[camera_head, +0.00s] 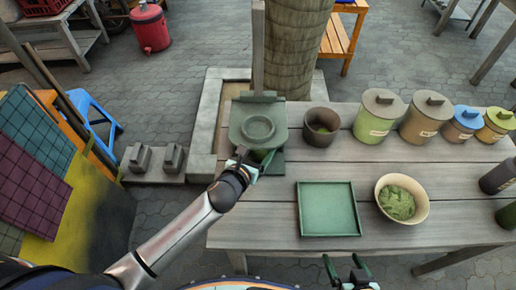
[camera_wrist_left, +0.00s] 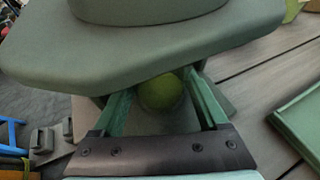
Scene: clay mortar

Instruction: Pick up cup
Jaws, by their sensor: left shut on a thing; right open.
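A grey-green stand (camera_head: 257,124) with a round raised dish sits at the left end of the wooden table. My left gripper (camera_head: 263,160) reaches in at its front edge. In the left wrist view, a rounded yellow-green thing, apparently the cup (camera_wrist_left: 160,93), shows between the green fingers, under the stand's overhanging plate (camera_wrist_left: 80,55). Its upper part is hidden by the plate. The left gripper is shut on it. My right gripper (camera_head: 347,268) is open and empty near the table's front edge, apart from everything.
A dark brown pot (camera_head: 322,127) stands right of the stand. A green tray (camera_head: 328,209) and a cream bowl of green stuff (camera_head: 402,198) lie in front. Lidded canisters (camera_head: 377,113) line the back right. The table's front left is bare.

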